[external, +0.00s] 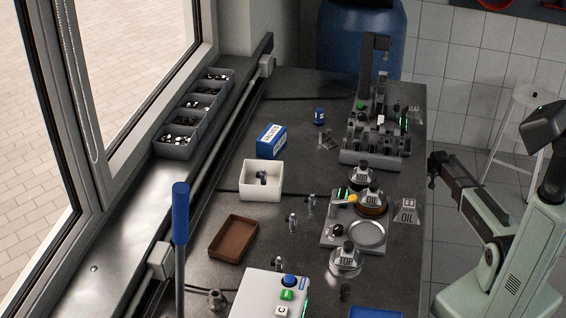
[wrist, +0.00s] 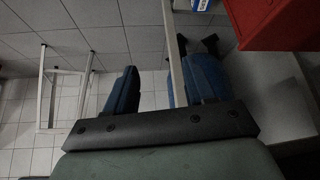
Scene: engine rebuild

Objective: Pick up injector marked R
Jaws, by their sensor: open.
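Several small metallic injector-like parts stand on the dark workbench: one near the middle (external: 292,222), one just right of it (external: 311,204) and one further forward (external: 278,264) by the white machine. Another small part (external: 262,176) is inside a white open box (external: 246,190). Their markings are too small to read, so I cannot tell which bears R. My gripper (external: 433,172) is open and empty, off the right edge of the bench. In the wrist view its two fingers (wrist: 162,62) are apart with nothing between them; no injector shows there.
An engine block (external: 375,158) stands at the back right. A brown tray (external: 233,238) and a blue valves box (external: 271,141) are on the left. A stool (external: 520,115) stands behind my arm.

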